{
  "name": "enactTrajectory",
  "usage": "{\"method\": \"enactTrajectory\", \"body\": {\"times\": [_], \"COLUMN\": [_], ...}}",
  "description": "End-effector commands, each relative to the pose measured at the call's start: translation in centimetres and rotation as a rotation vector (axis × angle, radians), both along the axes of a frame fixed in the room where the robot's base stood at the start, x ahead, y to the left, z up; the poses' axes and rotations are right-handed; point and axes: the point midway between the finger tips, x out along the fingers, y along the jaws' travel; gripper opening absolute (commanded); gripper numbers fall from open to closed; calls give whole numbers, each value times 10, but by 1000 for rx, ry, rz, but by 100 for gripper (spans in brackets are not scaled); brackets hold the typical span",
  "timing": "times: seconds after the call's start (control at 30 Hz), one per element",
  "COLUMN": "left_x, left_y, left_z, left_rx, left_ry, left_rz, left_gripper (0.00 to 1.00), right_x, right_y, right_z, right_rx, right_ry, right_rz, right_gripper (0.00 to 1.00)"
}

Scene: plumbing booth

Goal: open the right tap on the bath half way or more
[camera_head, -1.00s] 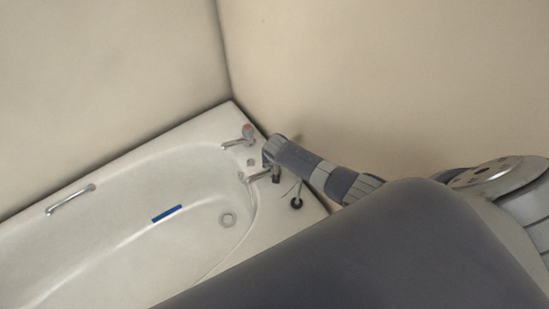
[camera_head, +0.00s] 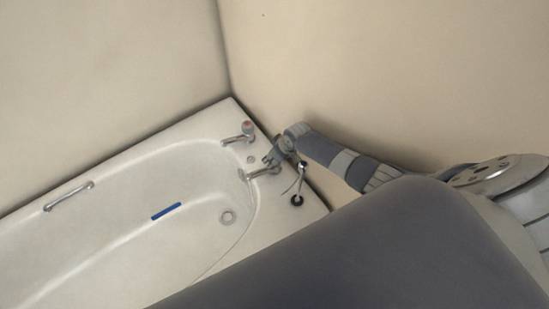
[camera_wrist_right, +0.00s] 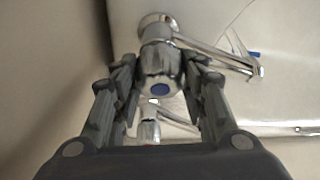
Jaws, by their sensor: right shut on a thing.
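The right tap (camera_head: 264,172) is chrome, with its spout pointing left over the bath (camera_head: 215,257). In the right wrist view the blue-capped head of this tap (camera_wrist_right: 160,89) sits between the two fingers of my right gripper (camera_wrist_right: 160,68). The gripper is shut on the tap head. In the head view the right gripper (camera_head: 272,158) reaches the tap from the upper right and hides its head. The other tap (camera_head: 247,131), red-capped, stands farther back; its head also shows below the blue cap in the wrist view (camera_wrist_right: 149,132). My left gripper is not in view.
A black plug (camera_head: 297,200) with a chain lies on the bath rim beside the right tap. A grab handle (camera_head: 69,197) and a blue strip (camera_head: 166,211) are on the bath's left part. The wall is close behind the taps.

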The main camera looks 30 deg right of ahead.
Motion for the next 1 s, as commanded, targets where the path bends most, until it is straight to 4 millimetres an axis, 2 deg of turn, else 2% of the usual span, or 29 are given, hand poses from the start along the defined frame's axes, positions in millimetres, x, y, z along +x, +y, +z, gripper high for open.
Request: {"method": "enactTrajectory", "body": {"times": [0.57,0.6,0.67,0.7,1.0], "left_x": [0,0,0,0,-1], "left_y": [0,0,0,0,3], "left_z": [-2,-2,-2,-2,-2], "left_rx": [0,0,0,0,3], "left_ry": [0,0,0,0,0], "left_rz": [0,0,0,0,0], "left_gripper": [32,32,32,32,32], "right_x": [-3,-3,-3,-3,-1], "right_y": [0,0,0,0,0], "right_z": [-2,-2,-2,-2,-1], "right_rx": [-1,-1,-1,-1,-1], "right_ry": [9,9,8,8,3], "right_rz": [35,35,35,35,34], "right_gripper": [15,44,57,60,60]}}
